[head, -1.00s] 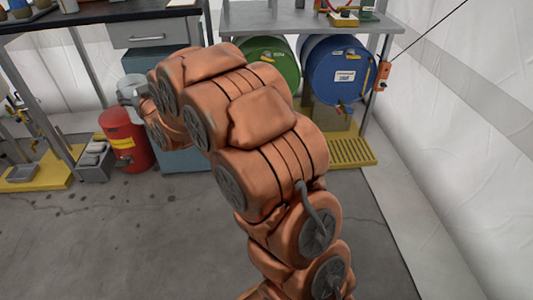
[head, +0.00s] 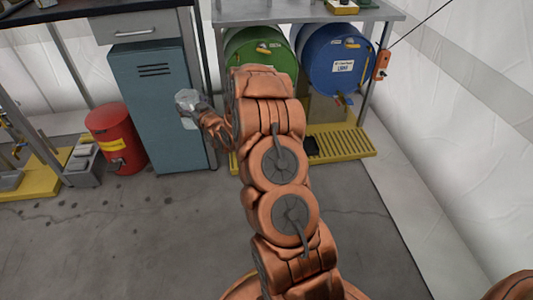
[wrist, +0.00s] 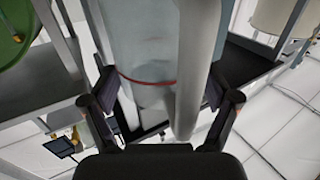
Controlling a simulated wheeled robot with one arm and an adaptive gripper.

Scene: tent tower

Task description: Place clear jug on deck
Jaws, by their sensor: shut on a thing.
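The clear jug (head: 187,100) is held in front of the blue-grey cabinet in the head view, left of my arm. In the wrist view the jug (wrist: 150,45) is a large translucent cylinder with a red line around it and a pale handle in front. My gripper (wrist: 160,92) is shut on it, with one finger on each side. In the head view my gripper (head: 202,112) is small and partly covered by my wrist. A yellow slatted deck (head: 345,143) lies on the floor below the drums; my arm hides part of its left side.
A green drum (head: 258,50) and a blue drum (head: 335,58) lie under a grey shelf (head: 300,12). The cabinet (head: 155,100) and a red can (head: 117,140) stand to the left. Another yellow platform (head: 30,180) is at far left. White tent wall bounds the right.

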